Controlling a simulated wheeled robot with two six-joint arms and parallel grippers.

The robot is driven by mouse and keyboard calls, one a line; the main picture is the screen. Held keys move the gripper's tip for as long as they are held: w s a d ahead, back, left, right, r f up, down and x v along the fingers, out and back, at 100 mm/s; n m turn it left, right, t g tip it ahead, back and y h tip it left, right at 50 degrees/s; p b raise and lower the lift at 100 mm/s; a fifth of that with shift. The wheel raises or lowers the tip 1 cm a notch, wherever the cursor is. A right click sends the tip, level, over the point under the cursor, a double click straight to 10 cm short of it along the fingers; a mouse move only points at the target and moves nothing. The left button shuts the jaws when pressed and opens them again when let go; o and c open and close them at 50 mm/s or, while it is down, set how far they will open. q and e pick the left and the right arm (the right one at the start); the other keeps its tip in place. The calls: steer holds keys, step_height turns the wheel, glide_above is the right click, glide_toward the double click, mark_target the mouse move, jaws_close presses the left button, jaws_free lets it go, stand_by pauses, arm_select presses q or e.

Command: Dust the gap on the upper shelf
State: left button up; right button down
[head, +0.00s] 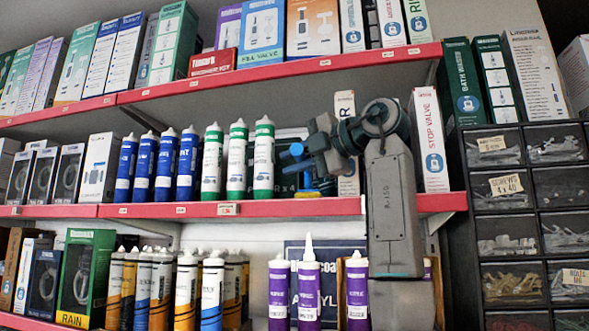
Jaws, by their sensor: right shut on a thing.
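My right gripper (305,163) is at the middle red-edged shelf (270,208), its arm coming up from below at the right. It is shut on a blue brush (297,150), whose blue handle end sticks out to the left. A yellow strip shows low under the gripper, at about the shelf surface; I cannot tell whether it touches. The gripper is in a gap between green-capped white tubes (264,160) on the left and a tall STOP VALVE box (430,140) on the right. A dark panel or box is partly hidden behind it. My left gripper is not in view.
The top shelf (270,74) holds boxes above the arm. Blue tubes (167,163) stand left of the green-capped ones. Purple tubes (308,285) stand on the lower level, close to my forearm. A dark drawer cabinet (535,190) stands at the right.

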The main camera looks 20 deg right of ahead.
steer(key=shift+s+d, duration=0.2)
steer(key=shift+d, duration=0.05)
steer(key=shift+s+d, duration=0.4)
steer(key=shift+d, duration=0.2)
steer(key=w+d+r+p, duration=0.3)
steer(key=p, duration=0.2)
steer(key=shift+s+a+f+b, duration=0.15)
steer(key=shift+s+a+b, duration=0.55)
steer(key=shift+s+a, duration=0.25)
steer(key=shift+s+a+f+b, duration=0.1)
steer(key=shift+s+a+b, duration=0.6)
steer(key=shift+s, duration=0.35)
steer(key=shift+s+a+b, duration=0.4)
steer(key=shift+s+a, duration=0.15)
steer(key=shift+s, duration=0.3)
steer(key=shift+s+a+b, duration=0.35)
steer(key=shift+s+a, duration=0.2)
steer(key=shift+s, duration=0.3)
steer(key=shift+s+a+b, duration=0.4)
steer(key=shift+s+a, duration=0.15)
steer(key=shift+s, duration=0.3)
steer(key=shift+s+a+r+b, duration=0.1)
steer(key=shift+s+a+b, duration=0.15)
steer(key=shift+s+a, duration=0.25)
steer(key=shift+s+a+b, duration=0.2)
steer(key=shift+s+a, duration=0.05)
steer(key=shift+s, duration=0.4)
